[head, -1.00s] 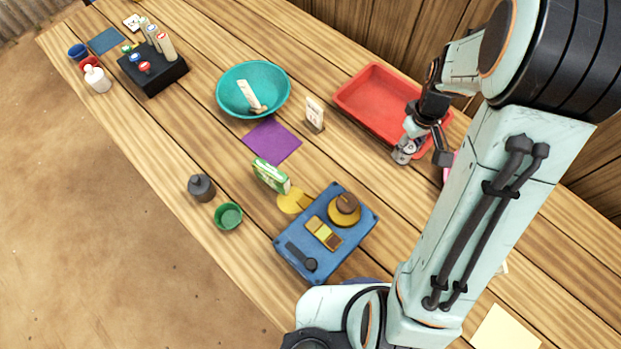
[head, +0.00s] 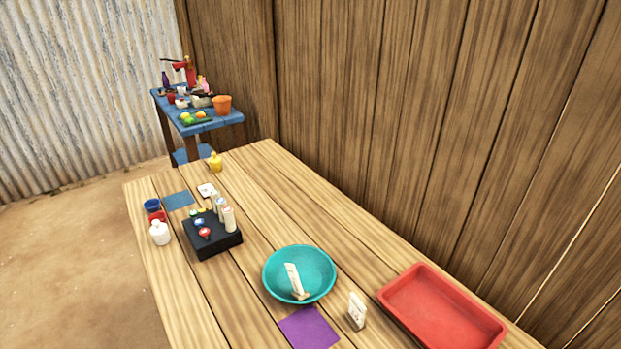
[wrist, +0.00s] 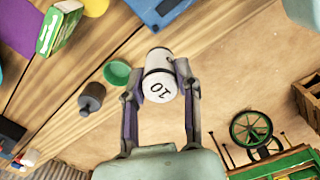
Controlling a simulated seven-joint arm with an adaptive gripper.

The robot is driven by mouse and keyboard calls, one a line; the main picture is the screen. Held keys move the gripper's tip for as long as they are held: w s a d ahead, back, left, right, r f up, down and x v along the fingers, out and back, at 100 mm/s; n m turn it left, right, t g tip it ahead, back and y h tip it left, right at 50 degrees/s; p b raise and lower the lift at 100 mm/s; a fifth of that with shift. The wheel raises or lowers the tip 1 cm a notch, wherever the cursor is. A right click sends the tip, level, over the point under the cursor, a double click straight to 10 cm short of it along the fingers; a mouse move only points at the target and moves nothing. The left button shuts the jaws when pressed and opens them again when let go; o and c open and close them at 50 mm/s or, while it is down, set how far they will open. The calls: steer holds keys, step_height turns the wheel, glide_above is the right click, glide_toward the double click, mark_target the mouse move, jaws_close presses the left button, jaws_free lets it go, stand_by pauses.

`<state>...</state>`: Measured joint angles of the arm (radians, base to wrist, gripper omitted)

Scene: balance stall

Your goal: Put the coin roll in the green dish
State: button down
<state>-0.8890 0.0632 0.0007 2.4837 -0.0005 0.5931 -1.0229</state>
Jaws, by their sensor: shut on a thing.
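In the wrist view, my gripper (wrist: 161,82) is shut on the coin roll (wrist: 158,62), a pale grey-white cylinder with "10" on its end. The green dish (wrist: 117,73) is a small round dish just left of the roll in that view, on the table near its edge. The roll is held up off the table, apart from the dish in the picture; its height cannot be told. The head view shows neither my gripper nor the green dish.
In the wrist view, a dark bottle (wrist: 91,97) stands beside the dish, with a green-white box (wrist: 59,30) and blue tray (wrist: 152,8) nearby. In the head view are a teal bowl (head: 325,264), red tray (head: 440,312) and black rack (head: 213,240).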

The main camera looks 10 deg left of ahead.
steer(key=w+a+f, duration=0.2)
steer(key=a+f, duration=0.1)
steer(key=w+a+f, duration=0.5)
steer(key=a+f, duration=0.1)
steer(key=shift+w+a, duration=0.1)
steer(key=shift+w, duration=0.25)
steer(key=shift+a+f, duration=0.1)
steer(key=shift+f, duration=1.55)
steer(key=shift+f, duration=0.1)
steer(key=c, duration=0.8)
jaws_free()
